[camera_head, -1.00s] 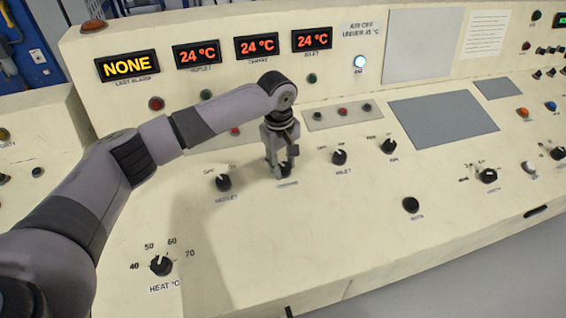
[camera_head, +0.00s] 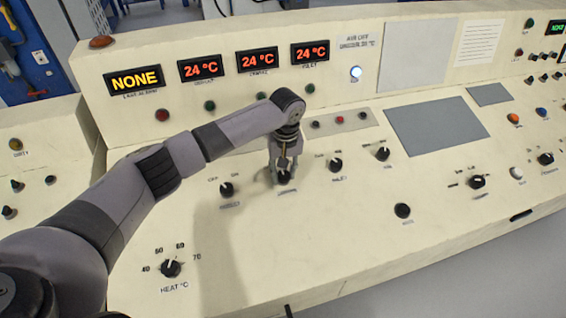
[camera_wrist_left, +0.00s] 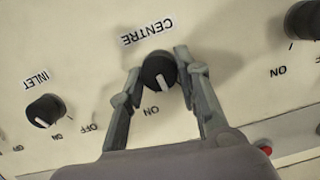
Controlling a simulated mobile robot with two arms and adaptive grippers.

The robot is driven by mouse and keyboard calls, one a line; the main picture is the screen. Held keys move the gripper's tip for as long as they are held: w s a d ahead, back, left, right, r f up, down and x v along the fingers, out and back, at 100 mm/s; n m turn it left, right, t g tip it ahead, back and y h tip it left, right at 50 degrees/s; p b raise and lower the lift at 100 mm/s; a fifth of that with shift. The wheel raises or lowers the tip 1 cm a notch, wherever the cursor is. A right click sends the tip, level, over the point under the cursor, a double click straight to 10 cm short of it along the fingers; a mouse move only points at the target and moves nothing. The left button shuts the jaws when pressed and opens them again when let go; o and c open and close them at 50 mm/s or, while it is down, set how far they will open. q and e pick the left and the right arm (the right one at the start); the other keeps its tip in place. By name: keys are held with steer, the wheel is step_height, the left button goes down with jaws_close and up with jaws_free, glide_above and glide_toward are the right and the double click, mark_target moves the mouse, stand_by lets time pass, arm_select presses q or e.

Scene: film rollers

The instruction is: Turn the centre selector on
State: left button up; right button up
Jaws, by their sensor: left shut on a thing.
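The centre selector (camera_head: 283,178) is a round black knob on the sloping cream panel, partly hidden by my gripper in the head view. My left gripper (camera_head: 284,172) reaches down onto it and is shut on it. In the left wrist view the knob (camera_wrist_left: 158,70) sits between the two fingers of my gripper (camera_wrist_left: 159,68), under an upside-down CENTRE label (camera_wrist_left: 146,33). Its white pointer aims down and slightly right in that view, to the right of the ON mark (camera_wrist_left: 151,110). Its OFF mark is hidden. My right gripper is not in view.
The outlet selector (camera_head: 226,189) stands left of the gripper and the inlet selector (camera_head: 335,165) right of it. A small grey plate with buttons (camera_head: 340,121) lies behind. The heat dial (camera_head: 171,268) is at the front left. The panel in front is bare.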

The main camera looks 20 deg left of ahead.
arm_select(q)
steer(key=m+p, duration=0.2)
steer(key=m, duration=0.1)
steer(key=shift+d+r+m+y, duration=0.1)
steer(key=shift+r+m+y, duration=0.05)
steer(key=shift+m+y, duration=0.2)
steer(key=shift+d+m+y+p, duration=0.1)
steer(key=shift+m+y+p, duration=0.25)
steer(key=shift+m+p, duration=1)
steer(key=shift+m+b, duration=0.3)
steer(key=shift+m, duration=0.1)
steer(key=o, duration=1.1)
steer(key=shift+o, duration=0.2)
step_height(320, 180, up, 12)
steer(key=d, duration=0.2)
steer(key=shift+w+f, duration=0.2)
